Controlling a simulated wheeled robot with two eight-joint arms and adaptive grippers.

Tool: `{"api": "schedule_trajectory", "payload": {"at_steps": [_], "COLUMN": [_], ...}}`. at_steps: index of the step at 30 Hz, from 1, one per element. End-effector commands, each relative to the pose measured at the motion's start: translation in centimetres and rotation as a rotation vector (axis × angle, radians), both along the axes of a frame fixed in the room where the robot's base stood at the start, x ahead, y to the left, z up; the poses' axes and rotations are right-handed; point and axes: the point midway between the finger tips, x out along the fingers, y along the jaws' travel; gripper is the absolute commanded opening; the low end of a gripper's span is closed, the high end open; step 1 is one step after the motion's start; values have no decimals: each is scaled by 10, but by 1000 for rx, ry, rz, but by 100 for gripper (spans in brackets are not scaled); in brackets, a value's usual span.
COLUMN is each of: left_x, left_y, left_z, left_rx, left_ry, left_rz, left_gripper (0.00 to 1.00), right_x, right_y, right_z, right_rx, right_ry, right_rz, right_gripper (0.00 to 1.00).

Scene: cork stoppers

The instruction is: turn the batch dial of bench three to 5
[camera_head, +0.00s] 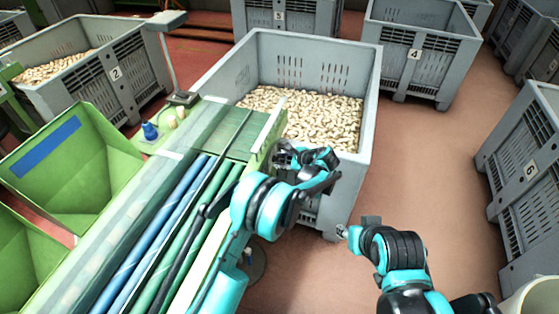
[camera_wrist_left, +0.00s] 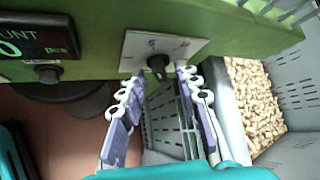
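In the left wrist view, a black dial knob (camera_wrist_left: 158,63) sits on a white plate (camera_wrist_left: 185,46) on the green bench side (camera_wrist_left: 225,22). The marks on the plate are too small to read. My left gripper (camera_wrist_left: 161,77) is open, its two purple-padded fingers on either side of the knob. I cannot tell whether they touch it. In the head view my left gripper (camera_head: 318,168) is at the bench's end, in front of a crate, and the dial is hidden. My right arm's end (camera_head: 362,230) is low and apart from the bench; its fingers are unclear.
A dark count display (camera_wrist_left: 35,42) with a green 0 and a second knob (camera_wrist_left: 47,73) are left of the dial. A grey crate (camera_head: 371,90) of corks stands beside the bench. Other numbered crates stand around; open reddish floor (camera_head: 420,160) lies to the right.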

Motion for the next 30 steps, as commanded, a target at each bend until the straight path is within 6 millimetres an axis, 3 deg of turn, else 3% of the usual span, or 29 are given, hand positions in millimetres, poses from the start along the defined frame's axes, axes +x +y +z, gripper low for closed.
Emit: {"api": "schedule_trajectory", "payload": {"at_steps": [9,15,30], "left_x": [-38,-54,-58], "left_y": [-40,-55,-59], "left_z": [42,59,64], "left_rx": [1,0,0], "left_ry": [0,1,1], "left_rz": [-4,-2,0], "left_gripper": [33,33,33], "right_x": [0,0,0], "right_y": [0,0,0], "right_z": [0,0,0], "right_rx": [0,0,0], "right_ry": [0,0,0], "right_rz": [0,0,0], "right_gripper": [40,40,40]}}
